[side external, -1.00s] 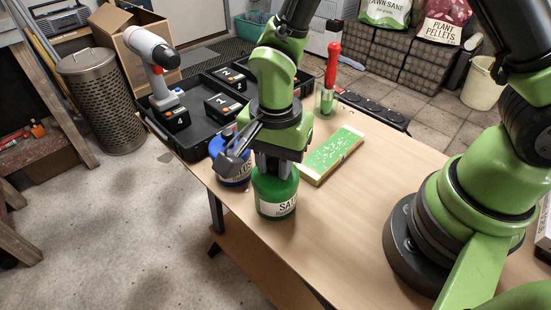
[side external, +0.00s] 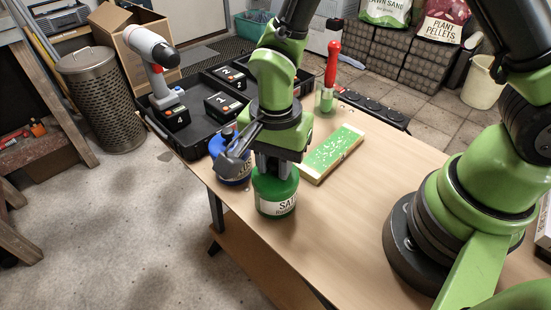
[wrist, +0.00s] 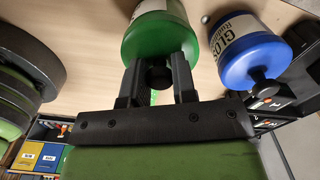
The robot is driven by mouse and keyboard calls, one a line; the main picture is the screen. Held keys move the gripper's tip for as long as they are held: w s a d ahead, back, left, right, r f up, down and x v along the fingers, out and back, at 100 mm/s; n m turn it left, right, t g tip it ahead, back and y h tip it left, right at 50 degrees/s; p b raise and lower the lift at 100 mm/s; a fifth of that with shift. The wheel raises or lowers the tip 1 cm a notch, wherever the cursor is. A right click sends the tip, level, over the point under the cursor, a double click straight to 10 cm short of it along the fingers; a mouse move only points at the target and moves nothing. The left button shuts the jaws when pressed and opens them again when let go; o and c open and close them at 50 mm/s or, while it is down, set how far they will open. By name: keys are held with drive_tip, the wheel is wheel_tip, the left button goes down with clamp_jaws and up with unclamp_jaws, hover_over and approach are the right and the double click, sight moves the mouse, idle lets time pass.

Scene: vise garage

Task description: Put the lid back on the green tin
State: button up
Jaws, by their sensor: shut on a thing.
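The green tin (side external: 276,203) stands upright on the bench near its left edge, with a white label. My gripper (side external: 273,168) is directly above it, pointing down. In the wrist view, my gripper (wrist: 159,75) is shut on the black knob (wrist: 158,77) of the green lid (wrist: 160,48). The lid is at the top of the green tin (wrist: 150,8) and looks lined up with it. I cannot tell whether it sits fully flush, as the fingers hide part of the rim.
A blue tin (side external: 232,172) with its own black-knobbed lid (wrist: 263,88) stands close to the left. An open black tool case (side external: 195,138), a drill (side external: 160,75) and a red-handled tool (side external: 332,65) stand farther back. The bench's right middle (side external: 345,225) is clear.

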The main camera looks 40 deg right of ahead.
drive_tip(key=o, duration=1.5)
drive_tip(key=shift+c, duration=0.2)
drive_tip(key=shift+r, duration=0.1)
drive_tip(key=shift+r, duration=3.45)
clamp_jaws()
drive_tip(key=shift+f, duration=0.1)
